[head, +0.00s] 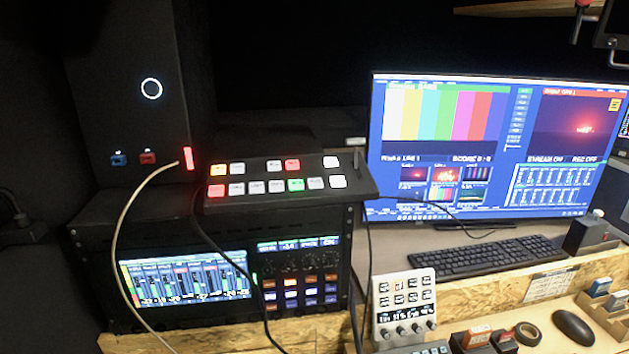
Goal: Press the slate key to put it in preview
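The switcher panel (360,189) is a black sloped box with two rows of lit keys, standing on top of the rack. Its lower row has a red key (216,190) at the left end, a green key (296,185) right of the middle, and several white keys. Its upper row has a yellow key (218,170), a red key (293,165) and some white keys. The key labels are too small to read, so I cannot tell which is the slate key. The monitor (490,145) shows colour bars in its left pane and a reddish scene in its right pane. Neither gripper is in view.
A pale cable (122,215) and dark cables hang in front of the rack (185,275). A keyboard (495,255), a mouse (573,327) and a white button pad (404,300) are at the right. A black tower (130,100) stands behind left. The space above the panel looks clear.

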